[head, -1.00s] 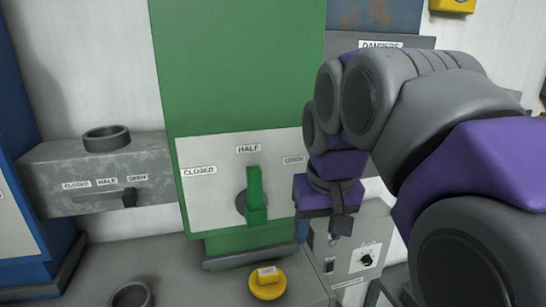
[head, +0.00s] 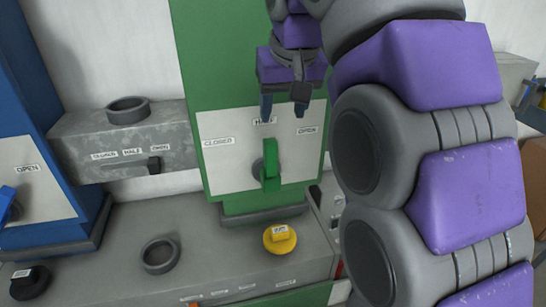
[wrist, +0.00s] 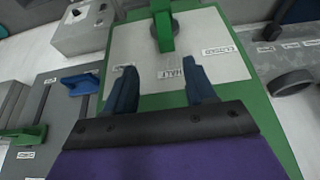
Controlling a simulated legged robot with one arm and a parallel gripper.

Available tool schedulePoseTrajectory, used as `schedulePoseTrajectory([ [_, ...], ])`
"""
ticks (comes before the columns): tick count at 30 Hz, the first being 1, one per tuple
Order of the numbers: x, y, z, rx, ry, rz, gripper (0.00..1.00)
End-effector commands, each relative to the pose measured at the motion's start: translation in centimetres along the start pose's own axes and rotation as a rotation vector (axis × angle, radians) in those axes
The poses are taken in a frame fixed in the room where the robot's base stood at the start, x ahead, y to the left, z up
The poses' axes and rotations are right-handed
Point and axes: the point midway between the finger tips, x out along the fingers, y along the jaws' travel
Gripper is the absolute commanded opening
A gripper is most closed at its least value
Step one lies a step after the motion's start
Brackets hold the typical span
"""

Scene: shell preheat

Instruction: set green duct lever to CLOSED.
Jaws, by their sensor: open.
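The green lever (head: 271,160) stands upright on a white plate (head: 225,175) on the green duct, below the HALF label. CLOSED is on the plate's left and OPEN on its right in the head view. My gripper (head: 283,108) is open and empty, above the lever, its fingers pointing down and partly hiding HALF. In the wrist view the plate appears inverted. There the lever (wrist: 165,32) is at the top, beyond and apart from my open gripper (wrist: 161,76), roughly between the fingers' lines.
A yellow knob (head: 280,239) and a dark ring (head: 160,256) sit on the grey bench below. A grey box (head: 85,140) with its own small lever is left of the green duct. A blue duct (head: 50,130) stands at far left.

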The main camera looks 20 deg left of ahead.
Motion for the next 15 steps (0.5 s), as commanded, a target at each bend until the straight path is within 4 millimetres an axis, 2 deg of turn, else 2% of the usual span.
schedulePoseTrajectory([
  [1,1.1,-0.3,0.0,-0.001,-0.003,0.001,0.55],
  [15,6.2,-0.4,0.0,-0.002,-0.01,0.002,0.55],
])
